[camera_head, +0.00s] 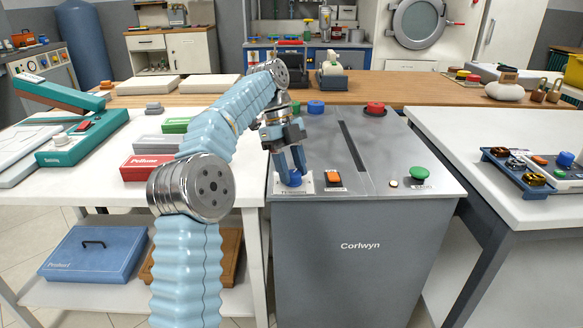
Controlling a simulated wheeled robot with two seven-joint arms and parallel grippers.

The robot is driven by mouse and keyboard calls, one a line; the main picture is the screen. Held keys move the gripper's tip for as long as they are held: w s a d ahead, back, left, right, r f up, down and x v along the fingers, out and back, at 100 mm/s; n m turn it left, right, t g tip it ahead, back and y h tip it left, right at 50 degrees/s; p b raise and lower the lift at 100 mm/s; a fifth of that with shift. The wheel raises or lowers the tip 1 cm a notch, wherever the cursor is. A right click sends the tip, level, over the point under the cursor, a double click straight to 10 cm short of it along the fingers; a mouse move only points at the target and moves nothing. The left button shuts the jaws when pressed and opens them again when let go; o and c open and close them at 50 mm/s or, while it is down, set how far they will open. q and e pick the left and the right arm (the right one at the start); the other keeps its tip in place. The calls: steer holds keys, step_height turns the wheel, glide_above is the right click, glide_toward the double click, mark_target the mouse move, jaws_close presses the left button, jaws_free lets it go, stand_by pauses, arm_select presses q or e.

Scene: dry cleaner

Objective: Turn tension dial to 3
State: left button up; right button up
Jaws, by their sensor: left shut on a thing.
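My right gripper is not in view.
An orange switch (334,178) sits close to the right of the dial. A green button (419,174), a red button (375,108) and a blue knob (316,106) are on the same top. A red box (146,168) lies on the left table.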

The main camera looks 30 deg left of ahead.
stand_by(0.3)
arm_select(q)
steer(key=o, duration=1)
